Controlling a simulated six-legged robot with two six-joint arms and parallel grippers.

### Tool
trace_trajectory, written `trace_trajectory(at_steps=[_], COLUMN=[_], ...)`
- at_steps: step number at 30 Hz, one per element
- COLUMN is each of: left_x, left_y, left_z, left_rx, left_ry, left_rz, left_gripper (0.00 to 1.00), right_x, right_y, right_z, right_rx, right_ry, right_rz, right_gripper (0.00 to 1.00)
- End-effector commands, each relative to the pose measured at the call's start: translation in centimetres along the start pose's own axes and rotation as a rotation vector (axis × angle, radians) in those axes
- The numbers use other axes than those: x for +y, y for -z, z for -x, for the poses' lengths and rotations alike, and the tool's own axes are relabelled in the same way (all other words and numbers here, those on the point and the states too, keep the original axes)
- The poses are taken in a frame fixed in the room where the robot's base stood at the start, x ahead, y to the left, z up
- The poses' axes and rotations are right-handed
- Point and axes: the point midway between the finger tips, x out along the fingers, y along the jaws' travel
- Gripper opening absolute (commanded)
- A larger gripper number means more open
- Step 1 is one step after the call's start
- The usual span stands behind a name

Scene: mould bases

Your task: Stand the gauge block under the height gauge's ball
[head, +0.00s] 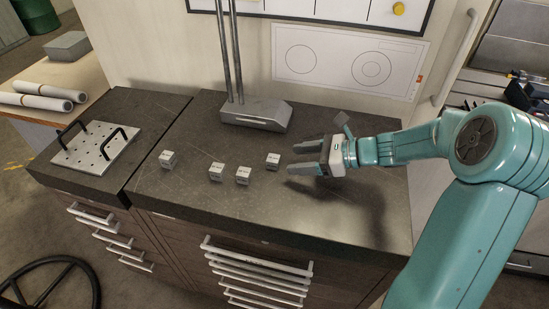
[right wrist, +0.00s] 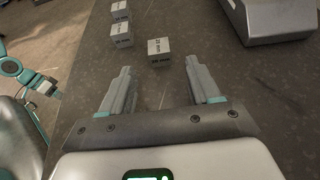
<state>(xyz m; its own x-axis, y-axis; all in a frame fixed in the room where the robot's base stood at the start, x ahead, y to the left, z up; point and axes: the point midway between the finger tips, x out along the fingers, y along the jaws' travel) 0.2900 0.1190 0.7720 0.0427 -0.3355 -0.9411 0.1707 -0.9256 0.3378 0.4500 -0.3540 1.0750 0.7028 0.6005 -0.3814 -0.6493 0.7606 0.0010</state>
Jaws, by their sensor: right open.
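Several small pale labelled gauge blocks stand on the dark worktop: one at the left (head: 168,158), two close together in the middle (head: 216,171) (head: 243,175), and one at the right (head: 273,161). My right gripper (head: 295,158) is open and empty, just right of the rightmost block. In the right wrist view this block (right wrist: 160,52) lies just beyond and between the open fingertips (right wrist: 160,68), not touched. The height gauge's grey base (head: 255,115) with two columns stands behind; its ball is out of view. What looks like my left gripper (right wrist: 42,85) is small at the wrist view's left edge.
A perforated plate with two black handles (head: 98,148) lies on the left worktop. A framed board and a drawing sheet (head: 345,62) are on the back wall. Drawers with bar handles (head: 258,265) are below the front edge.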

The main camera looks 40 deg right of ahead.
Motion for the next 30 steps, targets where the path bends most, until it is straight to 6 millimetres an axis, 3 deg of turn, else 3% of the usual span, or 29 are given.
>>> trace_trajectory(at_steps=[5,12,21,27,30], left_x=[0.2,0.6,0.6,0.6,0.6], left_y=[0.0,0.0,0.0,0.0,0.0], left_z=[0.6,1.6,1.5,1.5,1.5], left_rx=[0.000,0.000,0.000,0.000,0.000], left_ry=[0.000,0.000,0.000,0.000,0.000], left_rz=[0.000,0.000,0.000,0.000,0.000], left_gripper=[0.57,0.57,0.57,0.57,0.57], right_x=[0.0,-0.2,-0.3,-0.3,-0.3], right_y=[-0.3,-0.5,-0.4,-0.4,-0.4], right_z=[-1.5,-5.1,-5.7,-5.7,-5.7], right_rx=[0.000,0.000,0.000,0.000,0.000], right_ry=[-0.004,-0.003,0.001,0.001,0.002], right_rz=[-0.002,-0.001,0.000,0.000,0.000], right_gripper=[0.62,0.62,0.62,0.00,0.00])
